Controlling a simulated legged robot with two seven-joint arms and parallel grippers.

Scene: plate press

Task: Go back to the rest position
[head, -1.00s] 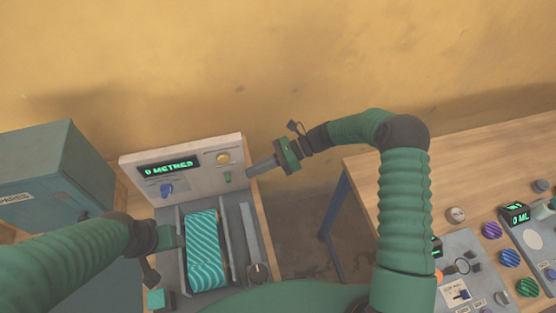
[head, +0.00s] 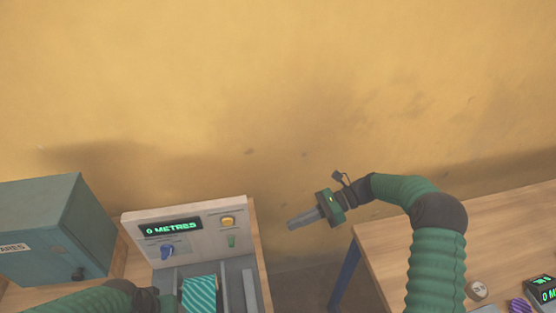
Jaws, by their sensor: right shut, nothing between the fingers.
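My right gripper (head: 305,219) is shut and empty. It hangs in the air in front of the wall, to the right of the machine panel, apart from it. My left arm comes in at the bottom left, and its gripper end (head: 150,297) is dark and partly cut off by the lower edge. I cannot tell whether its fingers are open or shut. The machine (head: 192,230) has a display reading "0 METRES", a blue knob (head: 168,252) and a yellow button (head: 227,221). A teal striped piece (head: 199,294) lies in its channel, its lower part out of view.
A grey-green cabinet (head: 55,225) stands at the left. A wooden table (head: 420,240) at the right carries a control panel with a display (head: 542,288) and a purple striped knob (head: 520,306). A gap separates the two tables. The yellow wall behind is clear.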

